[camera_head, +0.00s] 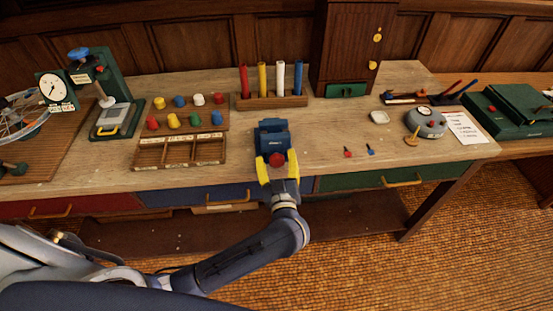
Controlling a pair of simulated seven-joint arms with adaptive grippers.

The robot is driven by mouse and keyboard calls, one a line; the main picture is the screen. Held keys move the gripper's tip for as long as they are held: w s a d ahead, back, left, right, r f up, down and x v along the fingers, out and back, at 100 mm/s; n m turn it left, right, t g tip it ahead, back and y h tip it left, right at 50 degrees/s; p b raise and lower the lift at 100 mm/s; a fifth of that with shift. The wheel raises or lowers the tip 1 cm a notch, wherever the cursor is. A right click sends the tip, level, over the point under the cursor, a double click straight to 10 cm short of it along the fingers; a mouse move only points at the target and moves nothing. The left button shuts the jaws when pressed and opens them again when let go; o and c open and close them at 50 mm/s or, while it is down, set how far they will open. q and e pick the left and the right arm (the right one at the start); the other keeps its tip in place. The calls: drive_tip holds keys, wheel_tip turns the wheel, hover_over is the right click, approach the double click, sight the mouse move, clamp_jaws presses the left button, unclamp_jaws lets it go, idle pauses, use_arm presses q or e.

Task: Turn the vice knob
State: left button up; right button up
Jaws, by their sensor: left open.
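A small blue vice (273,138) stands at the front middle of the wooden workbench. Its red knob (277,159) faces the front edge. My left gripper (278,168) reaches in from the front with its yellow fingers open, one on each side of the knob. A gap seems to show between the fingers and the knob; I cannot tell whether either touches it. My right gripper is not in view.
A divided wooden tray (180,164) and a peg board (188,128) sit left of the vice. A rack of coloured tubes (272,101) stands behind. Small red and blue pieces (348,153) lie to the right. The bench between is clear.

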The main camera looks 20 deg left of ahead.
use_arm(q)
drive_tip(key=shift+w+a, duration=0.1)
drive_tip(key=shift+w, duration=0.1)
drive_tip(key=c, duration=1.2)
